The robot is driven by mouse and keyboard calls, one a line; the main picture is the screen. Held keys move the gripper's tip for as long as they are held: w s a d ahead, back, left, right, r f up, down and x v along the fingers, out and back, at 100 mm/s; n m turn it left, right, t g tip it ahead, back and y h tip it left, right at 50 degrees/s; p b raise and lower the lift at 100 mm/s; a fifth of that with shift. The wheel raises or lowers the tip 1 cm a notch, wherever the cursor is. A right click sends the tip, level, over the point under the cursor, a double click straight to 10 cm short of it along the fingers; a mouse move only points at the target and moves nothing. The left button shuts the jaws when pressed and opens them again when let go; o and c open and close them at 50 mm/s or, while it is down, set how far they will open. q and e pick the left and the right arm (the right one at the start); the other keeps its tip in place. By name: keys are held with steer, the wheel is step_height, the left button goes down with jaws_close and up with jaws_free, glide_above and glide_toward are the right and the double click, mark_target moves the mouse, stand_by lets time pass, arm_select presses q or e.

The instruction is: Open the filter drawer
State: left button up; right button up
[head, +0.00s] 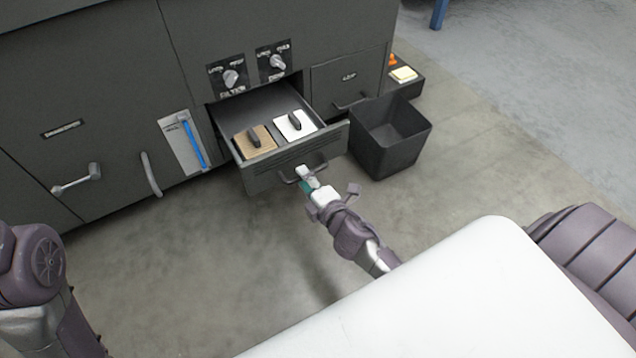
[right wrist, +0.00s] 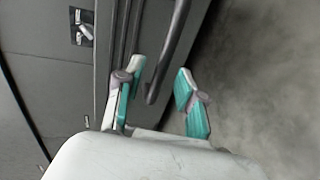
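The filter drawer (head: 262,178) stands pulled out from the dark grey cabinet. In the right wrist view the gripper (right wrist: 160,98) is open, with teal-padded fingers apart. The end of the dark handle (right wrist: 172,50) reaches between the fingers, with no clear grip on it. My left arm shows at the lower left of the head view, but its gripper is out of view.
A black open bin (head: 392,150) stands on the floor just right of the drawer. Two knobs (head: 232,78) sit above the filter drawer. A lever handle (head: 78,180) is on the left cabinet door. The floor in front is clear.

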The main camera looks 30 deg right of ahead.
steer(key=v, duration=1)
